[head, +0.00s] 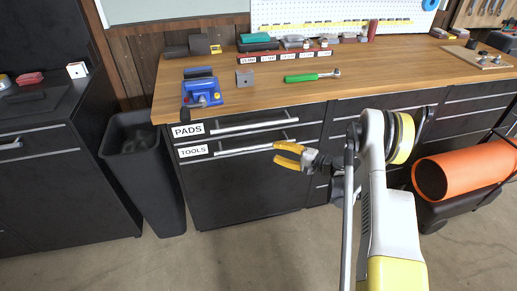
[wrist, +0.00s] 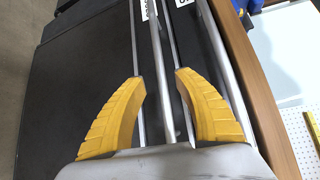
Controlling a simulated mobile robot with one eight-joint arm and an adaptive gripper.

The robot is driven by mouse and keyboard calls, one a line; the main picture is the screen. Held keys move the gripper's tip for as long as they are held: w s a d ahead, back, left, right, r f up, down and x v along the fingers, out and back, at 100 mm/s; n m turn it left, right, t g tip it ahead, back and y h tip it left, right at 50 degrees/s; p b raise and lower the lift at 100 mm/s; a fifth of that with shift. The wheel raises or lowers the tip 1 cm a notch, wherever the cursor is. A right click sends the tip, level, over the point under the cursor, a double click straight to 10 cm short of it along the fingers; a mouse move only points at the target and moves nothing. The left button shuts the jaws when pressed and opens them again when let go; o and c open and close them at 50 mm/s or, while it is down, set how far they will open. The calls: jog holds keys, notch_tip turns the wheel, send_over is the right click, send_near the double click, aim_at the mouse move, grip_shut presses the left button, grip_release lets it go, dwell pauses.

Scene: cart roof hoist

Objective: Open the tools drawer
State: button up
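The tools drawer (head: 202,162) is a black drawer front with a white TOOLS label (head: 193,152), below the PADS drawer. It looks shut. Its long silver bar handle (head: 240,151) also shows in the wrist view (wrist: 161,65), running between my fingers. My gripper (head: 277,154) is at the right part of this handle, its yellow fingers open. In the wrist view my gripper (wrist: 160,77) has one finger on each side of the bar, with clear gaps. I cannot tell how far the fingertips reach past the bar.
The PADS drawer handle (head: 250,127) runs close above, and beside my right finger in the wrist view (wrist: 222,50). The wooden worktop (head: 330,88) overhangs above. A black bin (head: 147,170) stands left and an orange roll (head: 460,172) right. The floor in front is clear.

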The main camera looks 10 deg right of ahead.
aim_at(261, 147)
jog(key=b+x, duration=0.2)
jog(key=x, duration=0.7)
jog(key=shift+b, duration=0.3)
jog(key=shift+d, duration=0.1)
grip_shut()
